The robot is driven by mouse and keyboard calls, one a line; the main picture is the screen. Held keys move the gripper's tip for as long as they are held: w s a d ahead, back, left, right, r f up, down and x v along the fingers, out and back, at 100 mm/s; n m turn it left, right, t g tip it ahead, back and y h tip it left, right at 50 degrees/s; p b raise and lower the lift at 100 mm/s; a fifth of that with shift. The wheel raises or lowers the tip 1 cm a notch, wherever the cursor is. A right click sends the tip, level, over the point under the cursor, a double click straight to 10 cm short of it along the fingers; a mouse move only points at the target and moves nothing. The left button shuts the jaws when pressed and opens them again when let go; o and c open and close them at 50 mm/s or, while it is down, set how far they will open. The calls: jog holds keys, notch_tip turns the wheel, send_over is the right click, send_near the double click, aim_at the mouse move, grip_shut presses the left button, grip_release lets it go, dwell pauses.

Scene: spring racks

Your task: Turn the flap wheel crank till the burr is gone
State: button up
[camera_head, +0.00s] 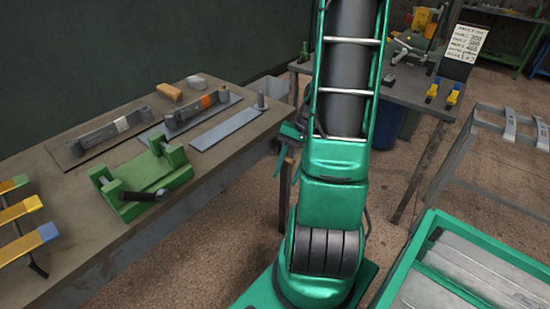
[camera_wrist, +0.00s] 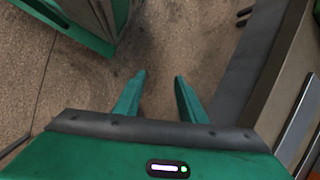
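My gripper (camera_wrist: 160,88) shows in the wrist view with its two green fingers apart and nothing between them. It points down at the bare floor beside a bench edge. In the head view my own arm column largely hides it. A green vise-like fixture (camera_head: 150,178) with a black handle (camera_head: 140,195) stands on the left workbench, away from my gripper. I cannot tell whether this handle is the flap wheel crank. No flap wheel or burr can be made out clearly.
A green-framed tray (camera_head: 430,245) stands at right. Floor shows between them.

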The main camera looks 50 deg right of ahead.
jog(key=w+d+f+m+t+h, duration=0.2)
jog(key=d+f+m+t, duration=1.25)
jog(key=m, duration=0.25)
jog(key=w+r+m+t, duration=0.1)
jog(key=w, duration=0.3)
jog(key=w+a+r+m+h, duration=0.1)
jog(key=w+r, duration=0.1)
jog(key=w, duration=0.2)
jog(key=w+a+r+t, duration=0.1)
jog(key=w+r, duration=0.1)
jog(key=w, duration=0.2)
jog(key=shift+w+a+r+m+t, duration=0.1)
jog(key=shift+a+m+t, duration=0.1)
jog(key=shift+m+t, duration=0.2)
